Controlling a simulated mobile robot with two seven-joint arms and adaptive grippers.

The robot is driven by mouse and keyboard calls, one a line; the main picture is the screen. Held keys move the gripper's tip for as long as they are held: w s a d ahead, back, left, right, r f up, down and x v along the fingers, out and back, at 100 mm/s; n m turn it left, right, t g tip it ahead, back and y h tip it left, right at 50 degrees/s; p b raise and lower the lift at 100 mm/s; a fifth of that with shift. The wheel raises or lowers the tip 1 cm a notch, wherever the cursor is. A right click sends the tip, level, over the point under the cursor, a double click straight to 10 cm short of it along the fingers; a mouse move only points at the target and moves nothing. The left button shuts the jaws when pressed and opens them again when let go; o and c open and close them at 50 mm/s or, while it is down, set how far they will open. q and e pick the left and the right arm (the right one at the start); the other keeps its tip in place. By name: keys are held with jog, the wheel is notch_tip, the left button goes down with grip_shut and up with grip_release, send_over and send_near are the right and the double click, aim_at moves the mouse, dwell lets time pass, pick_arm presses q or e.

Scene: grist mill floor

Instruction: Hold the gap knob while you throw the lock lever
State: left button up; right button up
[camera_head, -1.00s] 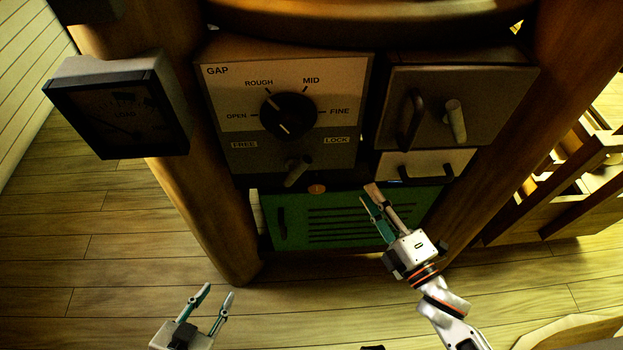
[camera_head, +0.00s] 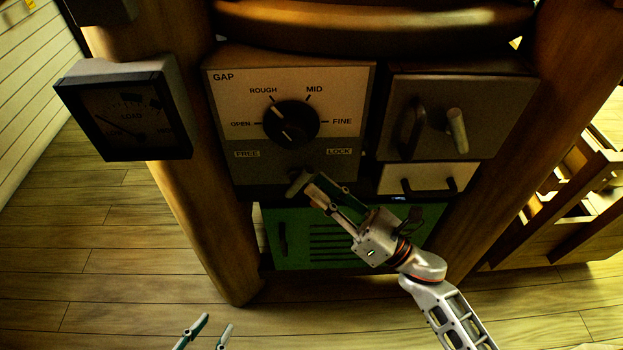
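The gap knob (camera_head: 291,125) is a round black dial on the pale GAP panel (camera_head: 235,95), ringed by OPEN, ROUGH, MID and FINE marks. Neither gripper touches it. The lock lever (camera_head: 296,184) is a short grey handle below, between the FREE and LOCK labels, its end tilted down and left. My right gripper (camera_head: 315,188) has its fingertips just right of the lever, overlapping it closely in view. Its fingers look apart; contact cannot be told. My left gripper (camera_head: 215,325) is open and empty at the bottom edge, over the floor, mostly cut off.
A LOAD gauge (camera_head: 128,112) juts out on the left post. A grey box with handles (camera_head: 490,95) and a pale drawer (camera_head: 430,176) sit right of the panel. A green vented panel (camera_head: 290,258) lies below. Wooden railings stand far right. Floor at left is clear.

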aim_at(298, 183)
pick_arm(q)
jog(key=shift+s+a+f, duration=0.1)
jog(key=shift+s+f, duration=0.4)
pick_arm(e)
jog(key=x, duration=0.3)
jog(key=shift+a, duration=0.1)
pick_arm(q)
jog(key=shift+r, duration=0.1)
